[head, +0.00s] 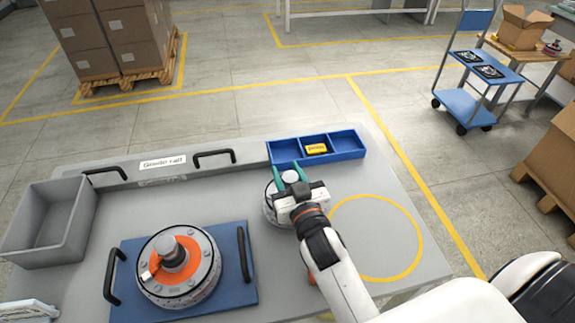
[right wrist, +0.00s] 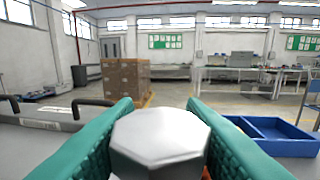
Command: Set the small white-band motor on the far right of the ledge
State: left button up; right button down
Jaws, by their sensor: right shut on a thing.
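The small white-band motor (head: 270,207) is a pale round motor, partly hidden by my right gripper, right of the middle of the grey table. My right gripper (head: 289,176) has its green fingers shut on the motor's hub. In the right wrist view the pale faceted hub top (right wrist: 160,135) sits between both fingers. I cannot tell whether the motor touches the table. The ledge (head: 225,172), labelled "Grade rail", runs along the table's back. My left gripper is out of view.
A blue divided bin (head: 283,154) with a yellow item (head: 316,149) occupies the ledge's right part. An orange-ringed motor (head: 178,268) sits on a blue handled plate (head: 243,300). A grey bin (head: 30,245) stands left. A yellow circle (head: 418,232) on the right is empty.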

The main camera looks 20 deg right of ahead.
jog(key=shift+f, duration=0.7)
jog(key=shift+f, duration=0.2)
jog(key=c, duration=0.9)
grip_release()
jog(key=shift+f, duration=0.1)
